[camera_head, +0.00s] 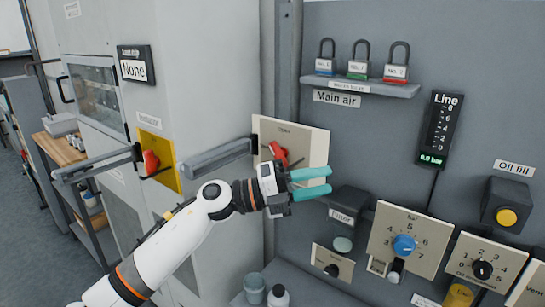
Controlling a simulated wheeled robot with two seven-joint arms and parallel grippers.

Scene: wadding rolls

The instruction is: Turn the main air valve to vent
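The main air valve is a red handle (279,152) on a cream plate (310,146), below and left of the "Main air" label (337,98). The handle slants down to the right, and its lower part is close to my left wrist. My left gripper (322,181) has teal fingers that point right, with a gap between them and nothing in it. It is in front of the plate's lower right, to the right of and below the handle. I see no clear contact with the handle. The plate's lower edge is partly hidden by my gripper. My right gripper is out of view.
Several padlocks stand on a shelf (360,87) above. A line gauge (439,128) hangs at right, over a blue knob (403,245) and a black knob (482,269). Another red handle (151,162) on a yellow plate is at left. Grey bars jut out beside both handles.

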